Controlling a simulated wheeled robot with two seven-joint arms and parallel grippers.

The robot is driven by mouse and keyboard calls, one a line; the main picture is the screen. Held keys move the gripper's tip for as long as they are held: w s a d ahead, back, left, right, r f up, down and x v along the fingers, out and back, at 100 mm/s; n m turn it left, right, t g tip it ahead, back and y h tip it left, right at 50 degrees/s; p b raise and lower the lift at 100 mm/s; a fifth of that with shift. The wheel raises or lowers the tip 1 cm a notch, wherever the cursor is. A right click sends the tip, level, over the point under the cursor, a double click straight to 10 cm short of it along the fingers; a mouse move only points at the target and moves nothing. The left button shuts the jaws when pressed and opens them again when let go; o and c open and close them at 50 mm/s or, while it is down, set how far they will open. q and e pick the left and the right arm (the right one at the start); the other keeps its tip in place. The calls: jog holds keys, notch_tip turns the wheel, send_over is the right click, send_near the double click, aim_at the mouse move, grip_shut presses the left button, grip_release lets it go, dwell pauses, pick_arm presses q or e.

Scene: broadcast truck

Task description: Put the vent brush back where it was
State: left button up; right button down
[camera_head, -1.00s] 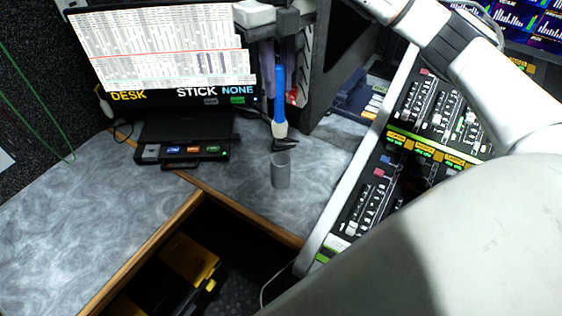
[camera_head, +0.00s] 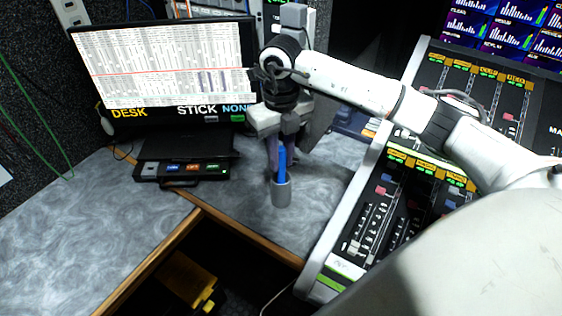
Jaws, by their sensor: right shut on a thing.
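My right gripper (camera_head: 279,147) points down over the cup and is shut on the upper part of the brush handle. The fingers partly hide the handle's top. My left gripper is not in view.
A monitor (camera_head: 165,65) stands behind left, with a small button box (camera_head: 182,171) before it. The mixing console (camera_head: 345,250) rises close on the right. A wooden-edged opening (camera_head: 230,225) lies in front of the cup. The grey desk (camera_head: 90,240) is clear at left.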

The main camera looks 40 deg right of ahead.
notch_tip(320, 180, down, 2)
jog(key=shift+f, duration=0.1)
jog(key=c, duration=1.6)
grip_release()
notch_tip(320, 180, up, 12)
jog(key=shift+r, duration=0.1)
